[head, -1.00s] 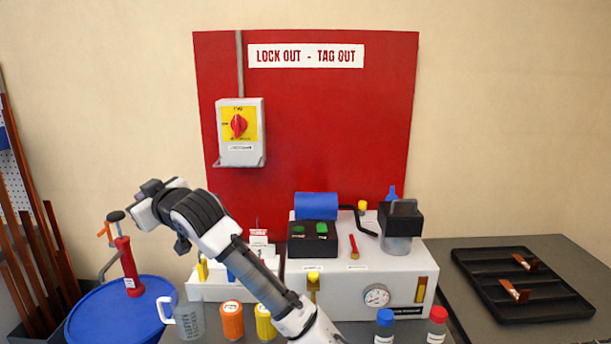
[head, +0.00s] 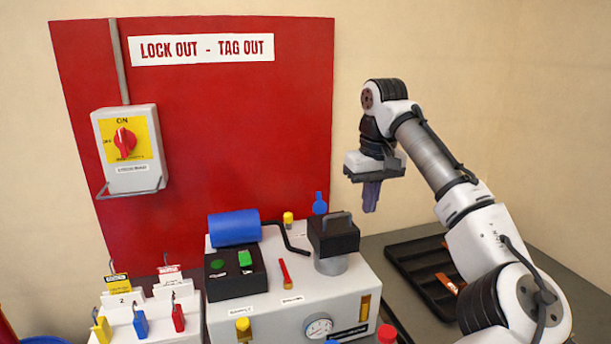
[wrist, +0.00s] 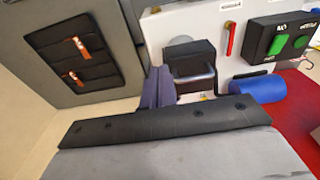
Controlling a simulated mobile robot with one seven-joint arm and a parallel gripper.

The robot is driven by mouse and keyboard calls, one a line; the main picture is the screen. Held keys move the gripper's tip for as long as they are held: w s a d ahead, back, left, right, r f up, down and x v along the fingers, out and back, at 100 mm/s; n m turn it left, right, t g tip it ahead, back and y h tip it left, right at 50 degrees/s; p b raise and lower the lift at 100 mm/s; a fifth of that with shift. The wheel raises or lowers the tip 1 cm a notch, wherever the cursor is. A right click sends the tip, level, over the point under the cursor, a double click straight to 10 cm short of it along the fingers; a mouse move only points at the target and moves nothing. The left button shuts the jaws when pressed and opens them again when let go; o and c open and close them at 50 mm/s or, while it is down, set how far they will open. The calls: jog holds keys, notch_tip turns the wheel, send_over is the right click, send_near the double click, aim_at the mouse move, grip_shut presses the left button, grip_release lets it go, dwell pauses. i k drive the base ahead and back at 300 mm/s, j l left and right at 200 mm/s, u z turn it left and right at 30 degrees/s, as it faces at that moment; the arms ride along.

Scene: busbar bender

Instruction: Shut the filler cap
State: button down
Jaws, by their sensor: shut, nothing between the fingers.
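My gripper (head: 370,208) is shut and empty, its purple fingers pointing down in the air above and right of the white tank unit (head: 265,321). In the wrist view the fingers (wrist: 159,84) are together, beside the black handled block. That black block (head: 345,240) has a bar handle and sits at a grey cylinder (head: 331,265) on the tank top. A blue upright piece (head: 320,204) stands behind it, and a small yellow knob (head: 288,219) is to its left. I cannot tell for certain which is the filler cap, or its hinge state. Nothing touches my gripper.
A black tray (head: 405,262) with copper pieces lies to the right, partly behind my arm. A button box (head: 235,281), blue cylinder (head: 234,227), bent black lever (head: 286,240) and red handle (head: 285,273) crowd the tank top. A lockout board (head: 210,120) stands behind.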

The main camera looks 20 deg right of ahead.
aim_at(320, 206)
jog(key=i, duration=1)
